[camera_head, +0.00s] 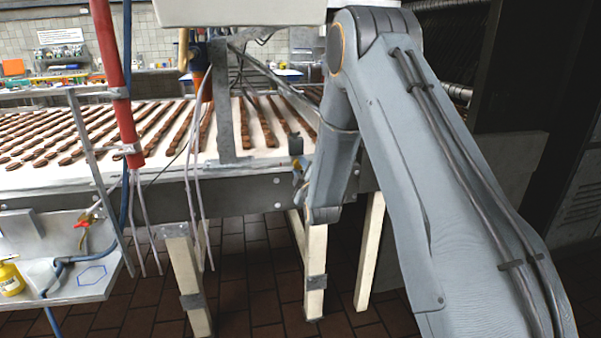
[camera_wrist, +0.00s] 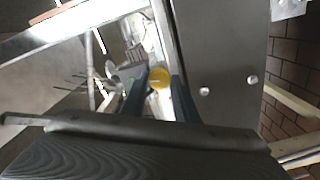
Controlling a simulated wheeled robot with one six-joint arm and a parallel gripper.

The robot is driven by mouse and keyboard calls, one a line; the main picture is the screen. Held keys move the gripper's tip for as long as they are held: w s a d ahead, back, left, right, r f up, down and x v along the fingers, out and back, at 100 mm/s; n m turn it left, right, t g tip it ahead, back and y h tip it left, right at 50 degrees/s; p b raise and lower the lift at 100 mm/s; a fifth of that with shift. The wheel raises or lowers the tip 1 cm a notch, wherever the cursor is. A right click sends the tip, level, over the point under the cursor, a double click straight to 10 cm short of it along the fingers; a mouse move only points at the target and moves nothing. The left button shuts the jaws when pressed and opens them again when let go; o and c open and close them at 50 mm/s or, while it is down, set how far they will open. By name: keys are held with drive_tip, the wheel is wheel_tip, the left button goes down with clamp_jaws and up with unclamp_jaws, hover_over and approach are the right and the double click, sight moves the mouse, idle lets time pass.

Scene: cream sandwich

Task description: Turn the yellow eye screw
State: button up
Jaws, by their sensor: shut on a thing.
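The yellow eye screw (camera_wrist: 159,78) shows in the wrist view as a round yellow piece between the tips of my gripper (camera_wrist: 158,92). The two dark fingers stand on either side of it and are shut on it. Its shaft and mounting are hidden. In the head view my gripper (camera_head: 299,178) is at the side of the conveyor, partly hidden by my arm.
The conveyor (camera_head: 110,178) carries rows of brown biscuits on a white belt. A red post (camera_head: 118,80) stands at the left. A metal side tray (camera_head: 85,285) holds pliers (camera_head: 86,233) and a yellow bottle (camera_head: 10,279). Pale legs (camera_head: 314,260) stand below the conveyor.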

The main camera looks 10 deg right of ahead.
drive_tip(key=shift+n+b, duration=0.55)
drive_tip(key=shift+n, duration=0.95)
drive_tip(key=o, duration=1.1)
drive_tip(key=shift+c, duration=0.2)
drive_tip(key=shift+s, duration=0.1)
drive_tip(key=s+b, duration=0.1)
drive_tip(key=s, duration=0.6)
drive_tip(key=shift+s, duration=0.35)
